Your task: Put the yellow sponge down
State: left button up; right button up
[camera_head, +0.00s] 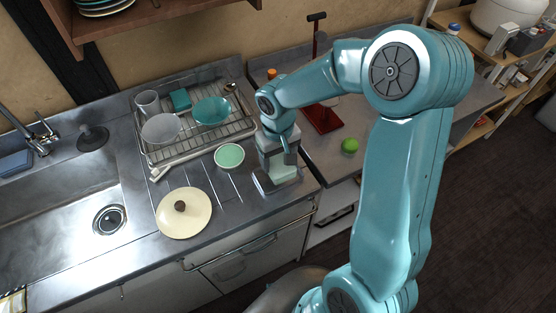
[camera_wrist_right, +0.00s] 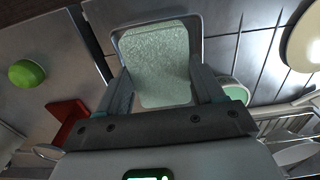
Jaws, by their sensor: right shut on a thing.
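A pale green, rough-textured block that looks like a sponge (camera_head: 284,172) is at the right end of the steel counter; in the right wrist view (camera_wrist_right: 158,62) it fills the space between the fingers. Its colour looks green rather than yellow. My right gripper (camera_head: 279,157) points down and is shut on this block. A grey shallow tray (camera_head: 262,184) lies under and around it, and its rim shows in the wrist view (camera_wrist_right: 117,44). I cannot tell whether the block touches the tray. My left gripper is not in view.
A green bowl (camera_head: 230,156) stands just left of the gripper, with a cream lid (camera_head: 184,213) further left. A dish rack (camera_head: 190,142) with dishes is behind. A red board (camera_head: 323,118) and green ball (camera_head: 349,145) are on the right-hand counter. The sink (camera_head: 60,215) is at left.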

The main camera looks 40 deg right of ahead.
aim_at(279, 161)
jog(key=shift+d+f, duration=0.15)
jog(key=shift+f, duration=0.6)
jog(key=shift+f+b, duration=0.6)
jog(key=shift+b, duration=0.1)
jog(key=o, duration=1)
jog(key=shift+r, duration=0.1)
jog(key=shift+r+p, duration=0.2)
jog(key=shift+p, duration=0.1)
notch_tip(279, 161, up, 13)
jog(key=p, duration=0.1)
